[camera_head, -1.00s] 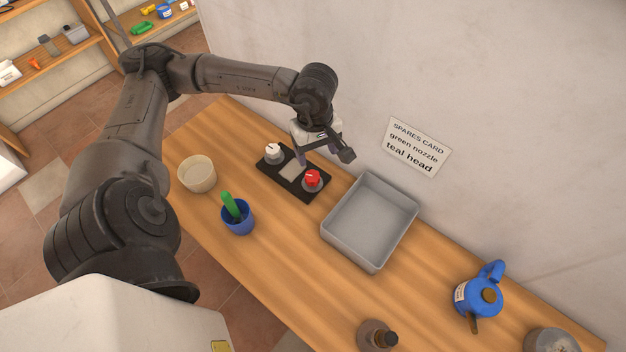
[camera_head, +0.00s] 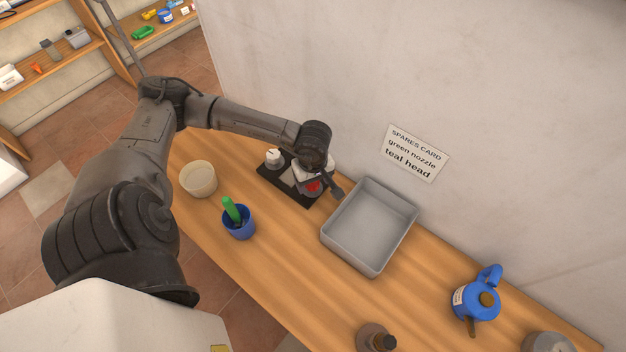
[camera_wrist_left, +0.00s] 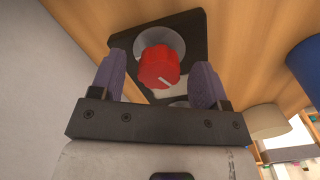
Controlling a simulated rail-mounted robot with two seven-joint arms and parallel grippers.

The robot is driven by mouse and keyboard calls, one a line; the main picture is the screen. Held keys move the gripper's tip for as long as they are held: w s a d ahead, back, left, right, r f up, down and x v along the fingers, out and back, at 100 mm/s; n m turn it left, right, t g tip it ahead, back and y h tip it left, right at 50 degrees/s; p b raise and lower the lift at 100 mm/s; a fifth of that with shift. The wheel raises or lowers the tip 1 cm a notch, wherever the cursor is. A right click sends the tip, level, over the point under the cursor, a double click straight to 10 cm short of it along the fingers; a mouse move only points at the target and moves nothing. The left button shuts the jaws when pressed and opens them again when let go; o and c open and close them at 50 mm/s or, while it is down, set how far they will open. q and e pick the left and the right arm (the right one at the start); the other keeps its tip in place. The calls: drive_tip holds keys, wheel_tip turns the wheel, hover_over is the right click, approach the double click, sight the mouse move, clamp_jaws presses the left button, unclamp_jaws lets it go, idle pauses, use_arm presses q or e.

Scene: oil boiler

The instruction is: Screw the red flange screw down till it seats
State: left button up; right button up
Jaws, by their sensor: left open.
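The red flange screw (camera_head: 313,187) sits at the right end of a black base plate (camera_head: 278,178). In the left wrist view the red screw (camera_wrist_left: 159,67) is a ribbed knob with a white line, standing in a grey round collar (camera_wrist_left: 150,40). My left gripper (camera_wrist_left: 158,82) is open, with one purple finger on each side of the red knob and gaps showing between. In the head view my left gripper (camera_head: 312,182) is over the screw and partly hides it. A white knob (camera_head: 273,156) stands at the plate's other end. My right gripper is not in view.
A grey tray (camera_head: 370,268) lies right of the plate. A beige bowl (camera_head: 198,180) and a blue cup (camera_head: 240,228) with a green piece stand to the left and front. The wall (camera_head: 480,90) rises close behind.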

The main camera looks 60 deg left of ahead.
use_arm(q)
drive_tip(key=shift+f, duration=0.4)
drive_tip(key=shift+c, duration=0.5)
drive_tip(key=c, duration=0.8)
drive_tip(key=shift+f+m+b, duration=0.15)
drive_tip(key=shift+m+b, duration=0.25)
drive_tip(key=shift+b, duration=0.5)
drive_tip(key=m+b, duration=0.7)
drive_tip(key=b, duration=0.2)
drive_tip(key=shift+s+a+m+b, duration=0.1)
drive_tip(key=shift+s+m+b, duration=0.05)
drive_tip(key=shift+m+b, duration=0.25)
drive_tip(key=shift+r+m+b, duration=0.2)
drive_tip(key=shift+m+b, duration=1.65)
drive_tip(key=shift+m, duration=0.25)
drive_tip(key=shift+s, duration=0.1)
